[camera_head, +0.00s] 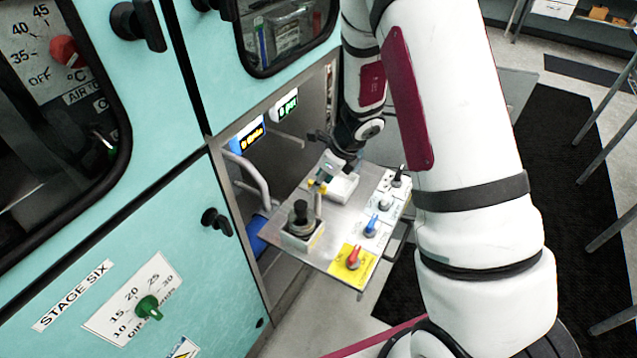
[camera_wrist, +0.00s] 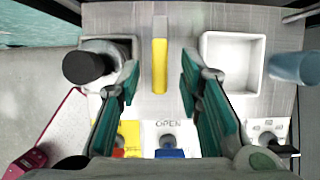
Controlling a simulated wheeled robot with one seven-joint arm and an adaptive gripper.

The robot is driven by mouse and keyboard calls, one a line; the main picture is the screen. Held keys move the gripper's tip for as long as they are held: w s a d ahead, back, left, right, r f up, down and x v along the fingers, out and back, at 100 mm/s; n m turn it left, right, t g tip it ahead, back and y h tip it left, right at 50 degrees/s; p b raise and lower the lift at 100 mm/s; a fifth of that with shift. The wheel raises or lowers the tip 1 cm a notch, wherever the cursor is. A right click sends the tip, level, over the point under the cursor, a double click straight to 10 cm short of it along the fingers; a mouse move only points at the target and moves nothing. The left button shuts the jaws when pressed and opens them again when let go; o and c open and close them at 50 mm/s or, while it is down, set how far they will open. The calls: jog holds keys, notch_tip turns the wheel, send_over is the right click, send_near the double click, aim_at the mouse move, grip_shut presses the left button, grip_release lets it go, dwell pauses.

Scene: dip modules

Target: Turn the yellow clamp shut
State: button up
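The yellow clamp (camera_wrist: 160,66) is a narrow upright bar in the wrist view, on the grey metal panel between two square sockets. In the head view only a small yellow part of it (camera_head: 318,187) shows beside my gripper (camera_head: 332,168). In the wrist view my gripper (camera_wrist: 158,78) is open, its two green-lined fingers standing to the left and right of the clamp with a visible gap on each side. I cannot tell how far above the panel the fingertips are.
A black-topped plug (camera_head: 300,218) stands in the left socket; the right white socket (camera_wrist: 232,62) is empty. Teal cabinets (camera_head: 180,240) stand left.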

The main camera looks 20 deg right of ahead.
jog(key=shift+x, duration=0.85)
jog(key=shift+c, duration=0.3)
grip_shut()
